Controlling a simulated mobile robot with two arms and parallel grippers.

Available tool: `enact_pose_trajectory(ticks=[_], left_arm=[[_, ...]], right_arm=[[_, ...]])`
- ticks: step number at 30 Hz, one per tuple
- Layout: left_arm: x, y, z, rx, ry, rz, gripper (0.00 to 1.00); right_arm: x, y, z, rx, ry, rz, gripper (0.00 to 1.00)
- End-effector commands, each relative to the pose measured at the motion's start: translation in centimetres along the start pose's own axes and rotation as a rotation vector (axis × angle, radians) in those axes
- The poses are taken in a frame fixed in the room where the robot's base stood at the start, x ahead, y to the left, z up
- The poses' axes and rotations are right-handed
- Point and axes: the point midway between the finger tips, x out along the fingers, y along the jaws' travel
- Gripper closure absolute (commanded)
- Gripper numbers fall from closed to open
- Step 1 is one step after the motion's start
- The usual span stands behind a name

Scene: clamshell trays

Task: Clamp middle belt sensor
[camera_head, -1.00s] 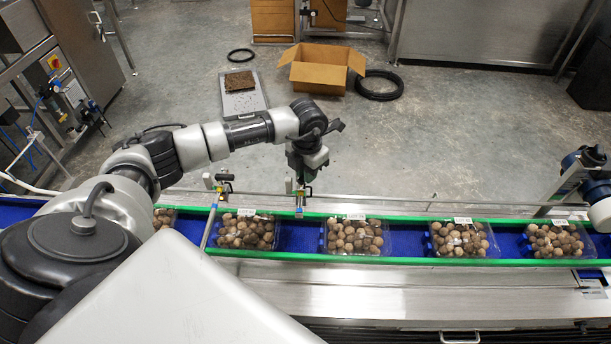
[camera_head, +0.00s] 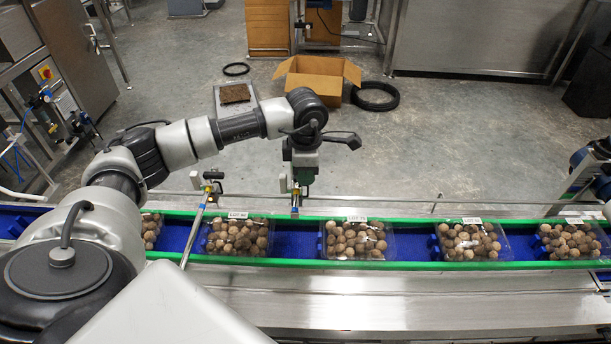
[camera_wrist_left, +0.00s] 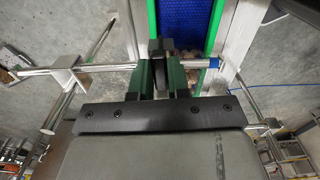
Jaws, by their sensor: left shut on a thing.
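The middle belt sensor (camera_head: 295,203) stands at the far rail of the blue belt, just below my left gripper (camera_head: 298,184). In the left wrist view it is a silver rod with a blue band (camera_wrist_left: 208,63), lying across beside the belt. My left gripper's green fingers (camera_wrist_left: 164,76) are shut on a black clamp piece (camera_wrist_left: 158,48) at this rod. The fingers and wrist hide much of the clamp, so I cannot tell how tight it is. My right gripper is not in view.
Trays of brown round items (camera_head: 357,240) sit in a row on the belt (camera_head: 297,243). Another sensor post (camera_head: 210,185) with a slanted rod stands to the left. A green guide rail (camera_head: 400,266) edges the belt. An open cardboard box (camera_head: 318,78) lies on the floor behind.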

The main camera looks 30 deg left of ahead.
Motion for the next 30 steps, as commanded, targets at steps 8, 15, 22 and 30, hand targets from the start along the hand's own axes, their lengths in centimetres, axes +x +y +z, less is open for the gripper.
enact_pose_trajectory(ticks=[8,15,22,30], left_arm=[[-0.13,-0.07,0.03,0.06,-0.004,0.002,1.0],[-0.19,-0.09,0.03,0.068,-0.003,0.002,1.0],[-0.19,-0.08,0.03,0.067,-0.003,0.002,0.77],[-0.1,-0.11,0.01,0.066,-0.002,0.001,0.72]], right_arm=[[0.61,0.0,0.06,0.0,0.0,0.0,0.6],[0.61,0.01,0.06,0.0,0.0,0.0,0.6],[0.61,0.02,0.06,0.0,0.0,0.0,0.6],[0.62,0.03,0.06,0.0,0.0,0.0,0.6]])
